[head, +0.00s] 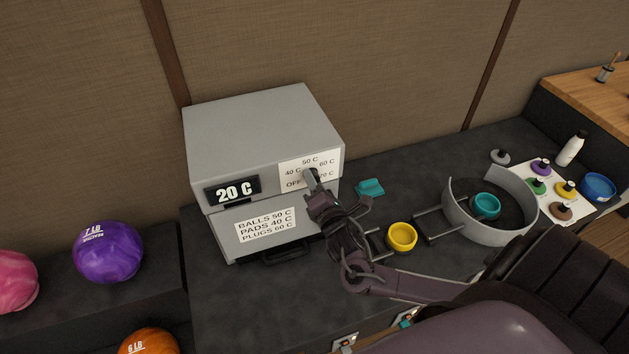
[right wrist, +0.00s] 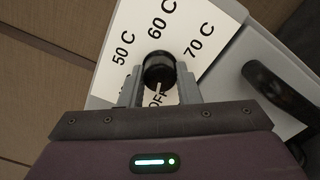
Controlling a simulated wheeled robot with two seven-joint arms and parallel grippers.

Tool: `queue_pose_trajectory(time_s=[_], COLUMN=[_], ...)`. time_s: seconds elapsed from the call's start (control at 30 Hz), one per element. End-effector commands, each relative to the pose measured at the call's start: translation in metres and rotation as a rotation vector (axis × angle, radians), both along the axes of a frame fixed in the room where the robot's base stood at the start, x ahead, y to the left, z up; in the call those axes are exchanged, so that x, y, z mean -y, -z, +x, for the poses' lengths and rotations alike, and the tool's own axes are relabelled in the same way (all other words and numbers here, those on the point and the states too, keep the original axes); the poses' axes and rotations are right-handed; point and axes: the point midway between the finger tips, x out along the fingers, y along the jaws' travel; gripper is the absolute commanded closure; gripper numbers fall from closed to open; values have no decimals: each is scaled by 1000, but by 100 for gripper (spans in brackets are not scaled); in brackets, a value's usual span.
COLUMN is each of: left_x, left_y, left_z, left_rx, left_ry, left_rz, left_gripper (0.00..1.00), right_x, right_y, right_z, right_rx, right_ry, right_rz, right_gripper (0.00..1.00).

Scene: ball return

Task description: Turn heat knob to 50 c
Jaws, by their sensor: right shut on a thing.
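The grey heater box (head: 262,125) stands on the dark counter. Its display (head: 233,190) reads 20 C. A white dial label (head: 297,170) at its upper right front carries OFF, 40 C, 50 C, 60 C and 70 C. The black heat knob (right wrist: 158,68) sits on this label in the right wrist view. A pale mark at its lower edge points toward OFF. My right gripper (right wrist: 159,78) is shut on the knob, one finger on each side; it also shows at the box front in the head view (head: 314,187). In the wrist view 40 C is hidden. My left gripper is out of view.
A sign (head: 265,226) on the box's lower front lists balls 50 C, pads 40 C and plugs 60 C. A teal pad (head: 370,187), yellow cup (head: 401,237) and curved grey guard (head: 456,216) lie to the right. Bowling balls (head: 108,252) are at left.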

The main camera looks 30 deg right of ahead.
Motion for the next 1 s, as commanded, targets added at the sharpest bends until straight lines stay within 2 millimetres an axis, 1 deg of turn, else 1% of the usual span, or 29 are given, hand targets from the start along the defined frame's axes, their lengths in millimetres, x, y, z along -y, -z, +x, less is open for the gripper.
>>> queue_pose_trajectory(time_s=[0.4,1.0], left_x=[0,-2], left_y=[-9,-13], left_z=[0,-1], left_rx=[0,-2], left_ry=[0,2], left_rz=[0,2], left_gripper=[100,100], right_x=[1,1], right_y=[0,0], right_z=[-1,-1], right_rx=[90,224], right_ry=[5,5], right_rz=[382,937], right_gripper=[93,93])
